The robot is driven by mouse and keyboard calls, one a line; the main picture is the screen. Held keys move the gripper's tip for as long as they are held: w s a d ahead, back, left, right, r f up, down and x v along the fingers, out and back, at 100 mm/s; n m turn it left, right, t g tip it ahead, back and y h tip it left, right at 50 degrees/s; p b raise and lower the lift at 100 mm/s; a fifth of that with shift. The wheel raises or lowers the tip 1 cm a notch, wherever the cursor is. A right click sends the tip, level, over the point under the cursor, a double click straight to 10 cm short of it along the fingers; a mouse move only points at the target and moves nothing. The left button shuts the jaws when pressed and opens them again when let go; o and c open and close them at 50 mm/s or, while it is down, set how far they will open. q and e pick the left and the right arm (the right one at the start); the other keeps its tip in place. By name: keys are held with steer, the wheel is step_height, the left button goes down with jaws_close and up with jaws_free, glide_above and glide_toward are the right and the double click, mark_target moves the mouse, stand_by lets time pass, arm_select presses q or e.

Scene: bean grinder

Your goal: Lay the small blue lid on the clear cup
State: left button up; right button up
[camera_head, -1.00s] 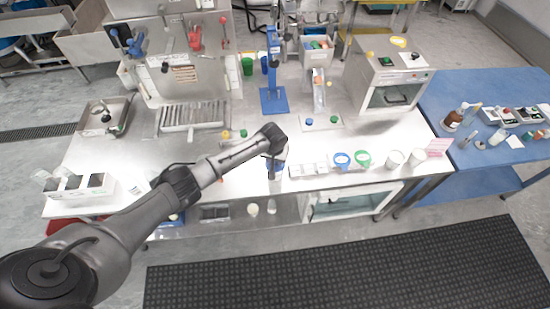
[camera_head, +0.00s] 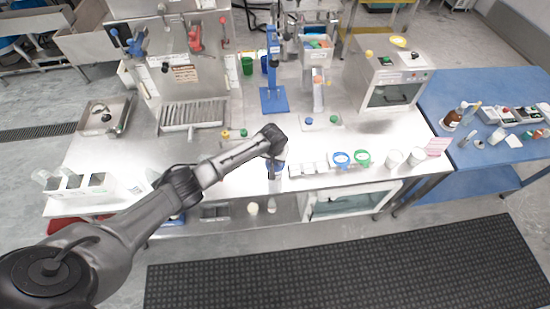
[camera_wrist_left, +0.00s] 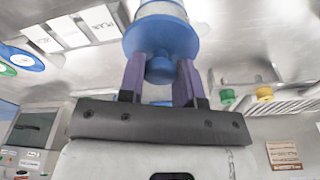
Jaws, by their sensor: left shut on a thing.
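My left gripper (camera_wrist_left: 160,74) is shut on the knob of the small blue lid (camera_wrist_left: 160,38), which has a wide round rim. Beyond the lid, a clear cup (camera_wrist_left: 161,8) with pale grey sides shows at the top edge of the left wrist view. The lid and cup are lined up, but I cannot tell whether they touch. In the head view, my left gripper (camera_head: 276,157) points down at the front edge of the steel table, and its arm partly hides the lid and cup. My right gripper is not in view.
White labelled cards (camera_head: 308,169), a blue ring (camera_head: 341,158), a green ring (camera_head: 363,159) and white cups (camera_head: 394,158) stand to the right. A blue stand (camera_head: 273,100) is behind. Small blue and green lidded items (camera_head: 334,119) sit further back. The steel between them is clear.

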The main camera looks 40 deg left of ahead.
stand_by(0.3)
arm_select(q)
steer(key=o, duration=1)
steer(key=shift+o, duration=0.3)
steer(key=o, duration=0.5)
steer(key=shift+r+p, duration=0.4)
steer(key=shift+p, duration=0.05)
step_height(320, 180, up, 5)
steer(key=p, duration=0.6)
steer(key=shift+r, duration=0.1)
